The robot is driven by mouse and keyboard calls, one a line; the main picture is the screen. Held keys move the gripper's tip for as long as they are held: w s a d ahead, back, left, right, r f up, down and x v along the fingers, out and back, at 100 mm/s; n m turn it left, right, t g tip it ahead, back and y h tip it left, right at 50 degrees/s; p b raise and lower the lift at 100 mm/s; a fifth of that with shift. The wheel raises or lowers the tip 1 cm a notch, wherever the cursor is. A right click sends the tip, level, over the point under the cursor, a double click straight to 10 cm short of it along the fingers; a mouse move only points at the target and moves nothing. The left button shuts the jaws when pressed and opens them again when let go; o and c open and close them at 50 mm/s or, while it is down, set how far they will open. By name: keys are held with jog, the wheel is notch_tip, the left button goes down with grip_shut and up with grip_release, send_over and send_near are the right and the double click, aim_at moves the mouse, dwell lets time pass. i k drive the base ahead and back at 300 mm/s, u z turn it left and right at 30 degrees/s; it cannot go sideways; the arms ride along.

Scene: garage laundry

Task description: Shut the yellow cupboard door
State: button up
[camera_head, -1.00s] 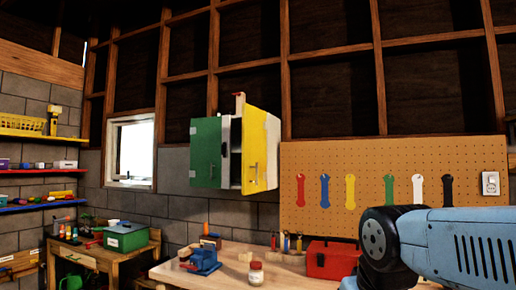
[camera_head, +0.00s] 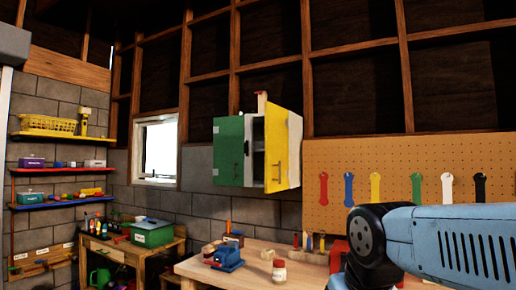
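The yellow cupboard door (camera_head: 277,150) is on a wall cupboard above the workbench, near the middle of the view. It stands ajar, with a small handle on its face. A dark gap between the doors shows the cupboard's inside and a shelf (camera_head: 257,151). A pale cupboard side (camera_head: 295,150) shows right of the yellow door. My blue arm crosses the lower right, apart from the cupboard in the picture. My gripper is out of view.
The wooden workbench (camera_head: 222,276) below holds a blue vise (camera_head: 227,258), a jar (camera_head: 279,271) and a mostly hidden red toolbox (camera_head: 337,254). A pegboard (camera_head: 400,158) with wrenches is to the right. A green box (camera_head: 152,233) stands on a side table at left.

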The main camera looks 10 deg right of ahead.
aim_at(276, 124)
jog(key=u, duration=0.1)
jog(key=i, duration=1.3)
jog(key=z, duration=0.35)
